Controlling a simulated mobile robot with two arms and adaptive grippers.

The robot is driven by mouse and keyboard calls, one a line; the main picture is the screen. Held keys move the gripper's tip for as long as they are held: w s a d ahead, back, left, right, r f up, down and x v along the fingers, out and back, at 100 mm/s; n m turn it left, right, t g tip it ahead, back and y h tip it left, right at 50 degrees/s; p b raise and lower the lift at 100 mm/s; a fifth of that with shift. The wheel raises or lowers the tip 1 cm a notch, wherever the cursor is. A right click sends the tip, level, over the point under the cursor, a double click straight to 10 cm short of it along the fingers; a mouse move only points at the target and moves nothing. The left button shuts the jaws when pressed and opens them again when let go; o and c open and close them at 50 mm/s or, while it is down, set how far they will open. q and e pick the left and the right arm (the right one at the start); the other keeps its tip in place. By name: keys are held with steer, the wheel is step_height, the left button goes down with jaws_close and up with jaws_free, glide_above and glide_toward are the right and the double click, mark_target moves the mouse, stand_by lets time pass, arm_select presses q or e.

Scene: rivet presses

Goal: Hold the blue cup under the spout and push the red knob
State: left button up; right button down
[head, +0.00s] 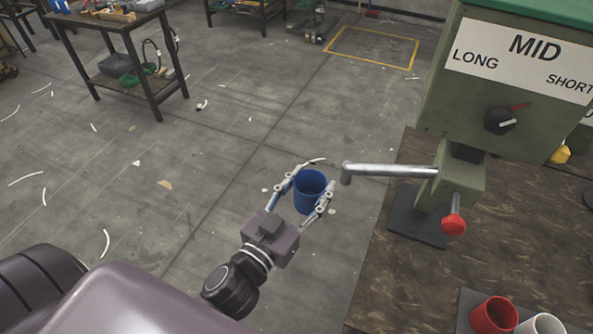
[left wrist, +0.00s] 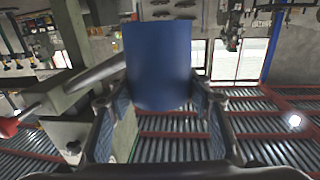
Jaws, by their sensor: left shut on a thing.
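The blue cup (head: 311,192) is between the fingers of my left gripper (head: 307,191), which is shut on it. The cup looks upright with its open top showing in the head view. The left wrist view shows the cup (left wrist: 158,65) between both finger pads of my left gripper (left wrist: 160,105). The metal spout (head: 390,170) reaches left from the green press (head: 440,100), and its downturned tip is to the right of the cup, apart from it in the head view. The red knob (head: 454,225) sits on a short lever below the spout's base. My right gripper is out of view.
A red cup (head: 494,314) and a white cup (head: 541,325) stand on the brown worktop (head: 400,275) at the lower right. A black dial (head: 500,119) is on the press. A dark workbench (head: 110,22) stands far left. The floor around the blue cup is open.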

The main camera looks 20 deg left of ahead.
arm_select(q)
steer(key=d+f+m+g+h, duration=0.1)
steer(key=d+f+m+h, duration=0.3)
steer(key=f, duration=0.7)
steer(key=w+d+r+n, duration=0.1)
steer(key=w, duration=0.8)
steer(key=shift+d+r+h, duration=0.15)
steer(key=shift+d+h, duration=0.05)
steer(key=shift+h, duration=0.2)
steer(key=shift+w, duration=0.1)
